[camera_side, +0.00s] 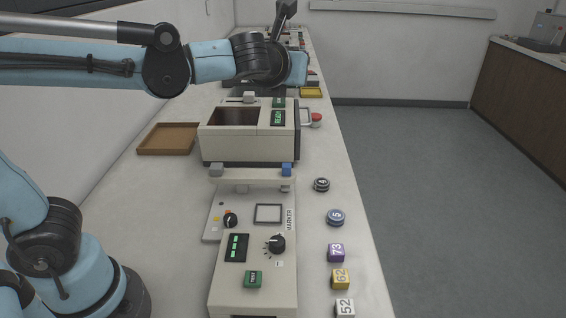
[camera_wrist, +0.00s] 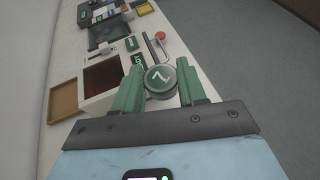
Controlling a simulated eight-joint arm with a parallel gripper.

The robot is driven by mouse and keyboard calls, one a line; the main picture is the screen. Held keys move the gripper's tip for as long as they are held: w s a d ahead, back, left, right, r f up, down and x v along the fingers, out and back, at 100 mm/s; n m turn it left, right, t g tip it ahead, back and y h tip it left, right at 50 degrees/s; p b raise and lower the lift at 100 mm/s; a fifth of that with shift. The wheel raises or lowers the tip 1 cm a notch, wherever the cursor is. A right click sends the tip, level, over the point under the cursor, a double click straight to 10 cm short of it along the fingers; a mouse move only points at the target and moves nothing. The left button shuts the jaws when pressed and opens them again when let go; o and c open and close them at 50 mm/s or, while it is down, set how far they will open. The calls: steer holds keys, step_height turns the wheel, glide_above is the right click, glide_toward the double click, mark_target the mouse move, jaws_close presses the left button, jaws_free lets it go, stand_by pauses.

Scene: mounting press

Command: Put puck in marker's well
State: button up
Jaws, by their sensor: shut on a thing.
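In the wrist view my gripper (camera_wrist: 160,88) is shut on a round dark puck (camera_wrist: 160,79) with a pale mark like a 7 on its green-grey face. The puck sits between the two green fingers. In the side view my gripper and the held puck are not clearly visible behind my wrist, above the far end of the press.
The open-topped press box (camera_side: 249,146) stands behind the marker. A brown tray (camera_side: 168,139) lies left of it, a red button (camera_side: 316,119) right. Along the right edge are two numbered pucks (camera_side: 336,217) and numbered cubes (camera_side: 340,279). The floor right of the bench is clear.

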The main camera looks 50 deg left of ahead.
steer(key=w+d+f+n+g+y, duration=0.2)
steer(key=w+f, duration=0.1)
steer(key=w, duration=0.1)
steer(key=n+g+y, duration=0.4)
steer(key=n+g, duration=0.3)
steer(key=n, duration=0.1)
glide_above(335, 201)
steer(key=s+d, duration=0.2)
step_height(335, 201, down, 17)
steer(key=shift+s+a+r, duration=0.15)
steer(key=shift+s+r, duration=0.05)
steer(key=shift+f, duration=4.8)
steer(key=shift+f, duration=0.15)
